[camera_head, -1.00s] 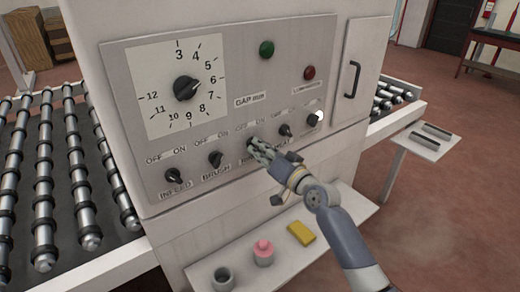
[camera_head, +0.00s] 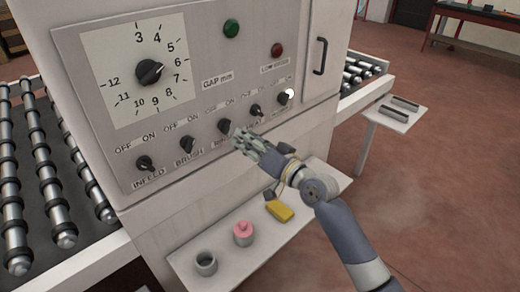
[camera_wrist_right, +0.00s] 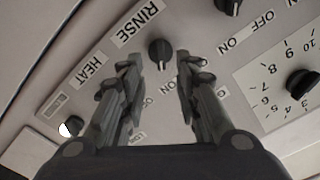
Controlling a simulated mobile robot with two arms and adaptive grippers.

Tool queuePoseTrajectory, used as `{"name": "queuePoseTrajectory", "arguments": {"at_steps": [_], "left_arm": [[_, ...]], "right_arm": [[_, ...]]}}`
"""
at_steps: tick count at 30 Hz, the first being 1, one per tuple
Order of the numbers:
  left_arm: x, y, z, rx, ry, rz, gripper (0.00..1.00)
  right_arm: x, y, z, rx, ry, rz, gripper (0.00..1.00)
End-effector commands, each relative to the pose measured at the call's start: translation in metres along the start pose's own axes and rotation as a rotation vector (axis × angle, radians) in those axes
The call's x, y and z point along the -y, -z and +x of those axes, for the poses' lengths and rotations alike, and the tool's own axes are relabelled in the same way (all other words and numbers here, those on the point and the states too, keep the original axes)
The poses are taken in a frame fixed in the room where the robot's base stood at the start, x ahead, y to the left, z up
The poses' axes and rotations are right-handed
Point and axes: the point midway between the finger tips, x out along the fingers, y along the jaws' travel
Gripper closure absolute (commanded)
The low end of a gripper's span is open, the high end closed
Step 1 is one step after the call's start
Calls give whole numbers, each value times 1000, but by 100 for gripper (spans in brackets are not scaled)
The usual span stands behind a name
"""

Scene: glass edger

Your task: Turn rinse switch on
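The rinse switch (camera_head: 224,126) is a black rotary knob, the middle one in the row on the grey control panel (camera_head: 200,75). It also shows in the right wrist view (camera_wrist_right: 160,52), beside its RINSE label, with ON and OFF marks on the other side. My right gripper (camera_head: 238,139) is just to the lower right of the knob. In the right wrist view its fingers (camera_wrist_right: 160,62) are apart and empty, with the knob lying just beyond the gap between the tips. My left gripper is out of view.
Infeed (camera_head: 145,163) and brush (camera_head: 187,145) knobs sit left of rinse; the heat knob (camera_head: 256,110) sits right. A shelf below (camera_head: 215,255) carries a grey cup (camera_head: 206,264), a pink-topped pot (camera_head: 243,234) and a yellow block (camera_head: 280,210).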

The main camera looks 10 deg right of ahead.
Motion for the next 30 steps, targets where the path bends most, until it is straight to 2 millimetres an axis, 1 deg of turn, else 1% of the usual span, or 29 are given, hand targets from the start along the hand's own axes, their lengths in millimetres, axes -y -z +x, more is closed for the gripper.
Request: {"name": "queuePoseTrajectory", "arguments": {"at_steps": [1, 3, 6, 10, 15, 26, 29, 30], "left_arm": [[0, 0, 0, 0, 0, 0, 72], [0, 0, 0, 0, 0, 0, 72], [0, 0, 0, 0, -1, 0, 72], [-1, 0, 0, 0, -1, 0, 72], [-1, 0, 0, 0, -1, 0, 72], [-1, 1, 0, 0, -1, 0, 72], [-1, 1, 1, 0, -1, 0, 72], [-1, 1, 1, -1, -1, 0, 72]], "right_arm": [[-1, -1, -11, 2, -2, 0, 70], [-1, -1, -23, 2, -1, 0, 70], [-1, -1, -38, 1, -2, 1, 70], [-1, -1, -50, 1, -1, 2, 70], [0, 0, -55, 1, 0, 2, 70], [0, 0, -54, 1, 0, 2, 70], [-11, -8, -54, 9, -21, 4, 70], [-21, -16, -54, 18, -42, 4, 70]]}}
